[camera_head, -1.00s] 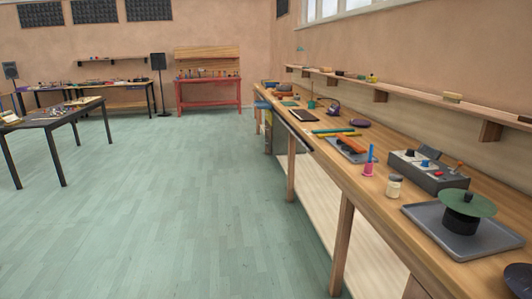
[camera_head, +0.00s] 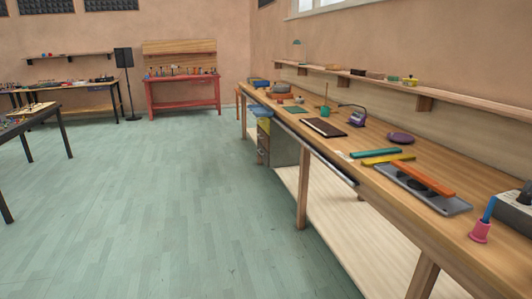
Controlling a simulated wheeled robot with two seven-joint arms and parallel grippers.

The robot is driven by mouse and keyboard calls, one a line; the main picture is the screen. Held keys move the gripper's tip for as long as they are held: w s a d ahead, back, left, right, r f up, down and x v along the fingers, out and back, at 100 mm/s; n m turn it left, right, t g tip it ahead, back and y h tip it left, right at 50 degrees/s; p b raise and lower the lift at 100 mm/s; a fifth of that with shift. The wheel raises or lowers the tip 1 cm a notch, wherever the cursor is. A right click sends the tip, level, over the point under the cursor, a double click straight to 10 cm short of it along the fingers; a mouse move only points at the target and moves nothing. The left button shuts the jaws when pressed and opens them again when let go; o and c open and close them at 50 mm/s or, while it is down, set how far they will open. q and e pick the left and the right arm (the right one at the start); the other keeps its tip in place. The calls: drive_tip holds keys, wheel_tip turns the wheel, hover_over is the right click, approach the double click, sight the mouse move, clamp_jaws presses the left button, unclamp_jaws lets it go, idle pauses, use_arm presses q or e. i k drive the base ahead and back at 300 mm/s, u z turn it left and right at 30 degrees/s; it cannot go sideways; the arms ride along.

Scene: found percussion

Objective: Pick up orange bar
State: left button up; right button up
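An orange bar (camera_head: 422,178) lies across a grey tray (camera_head: 452,206) on the long wooden bench (camera_head: 368,194) at the right. A yellow bar (camera_head: 388,159) and a teal bar (camera_head: 375,153) lie on the bench just beyond the tray. Neither of my grippers shows in the head view.
A pink cup with a blue piece (camera_head: 480,231) and a grey box (camera_head: 515,213) stand nearer on the bench. A purple disc (camera_head: 400,138) and dark flat case (camera_head: 323,127) lie farther along. A dark table (camera_head: 40,115) is at left. The green floor (camera_head: 170,200) is clear.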

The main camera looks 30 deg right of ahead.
sight(447, 193)
drive_tip(key=z, duration=0.3)
drive_tip(key=i, duration=2.25)
drive_tip(key=z, duration=0.85)
